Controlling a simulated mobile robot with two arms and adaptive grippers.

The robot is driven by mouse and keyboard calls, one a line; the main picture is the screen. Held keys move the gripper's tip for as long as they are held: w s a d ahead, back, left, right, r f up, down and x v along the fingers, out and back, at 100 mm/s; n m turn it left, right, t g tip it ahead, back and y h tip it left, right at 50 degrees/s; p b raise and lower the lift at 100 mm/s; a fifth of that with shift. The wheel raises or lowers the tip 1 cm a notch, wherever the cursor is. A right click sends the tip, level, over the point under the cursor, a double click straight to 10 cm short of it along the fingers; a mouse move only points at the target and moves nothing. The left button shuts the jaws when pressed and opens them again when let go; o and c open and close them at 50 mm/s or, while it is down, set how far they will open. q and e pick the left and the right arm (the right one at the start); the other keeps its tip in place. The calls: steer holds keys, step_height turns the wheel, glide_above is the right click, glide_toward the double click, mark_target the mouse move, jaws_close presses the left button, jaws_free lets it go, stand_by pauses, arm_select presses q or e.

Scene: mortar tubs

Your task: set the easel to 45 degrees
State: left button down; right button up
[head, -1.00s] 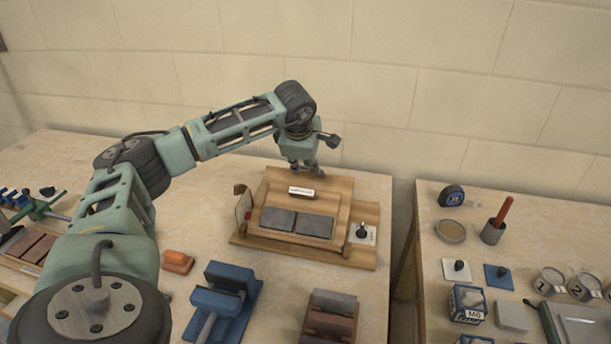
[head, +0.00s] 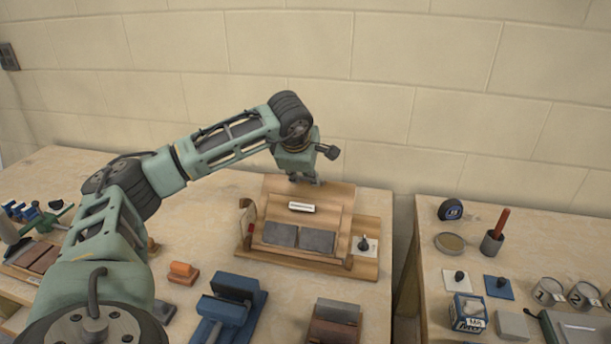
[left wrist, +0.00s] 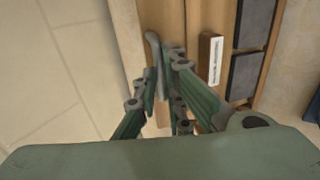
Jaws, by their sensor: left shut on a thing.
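The wooden easel (head: 335,222) stands on the left bench, its board tilted up from its base at an angle I cannot read exactly. Two grey tiles (head: 299,237) and a small white label block (head: 301,207) are on the board. A scale plate (head: 246,220) stands at its left side, and a dark knob (head: 364,243) on a pale plate is at its right. My left gripper (head: 304,180) is at the board's top edge, shut on it. In the left wrist view the fingers (left wrist: 163,75) close at the board's edge; the exact contact is partly hidden.
A blue vise-like tool (head: 229,305), an orange block (head: 183,273) and dark red blocks (head: 333,322) lie in front of the easel. A gap separates the right bench (head: 415,250), which holds tins and tools. The wall (head: 430,120) is close behind.

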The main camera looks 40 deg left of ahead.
arm_select(q)
steer(key=shift+s+d+f, duration=0.25)
steer(key=shift+s+f, duration=0.05)
steer(key=shift+f, duration=0.25)
steer(key=c, duration=1.9)
jaws_free()
steer(key=shift+o, duration=0.2)
steer(key=shift+r, duration=0.1)
steer(key=shift+w+a+r, duration=0.1)
steer(key=shift+r, duration=0.05)
steer(key=shift+r, duration=0.1)
steer(key=shift+r, duration=0.3)
steer(key=v, duration=1.1)
steer(key=shift+r, duration=0.2)
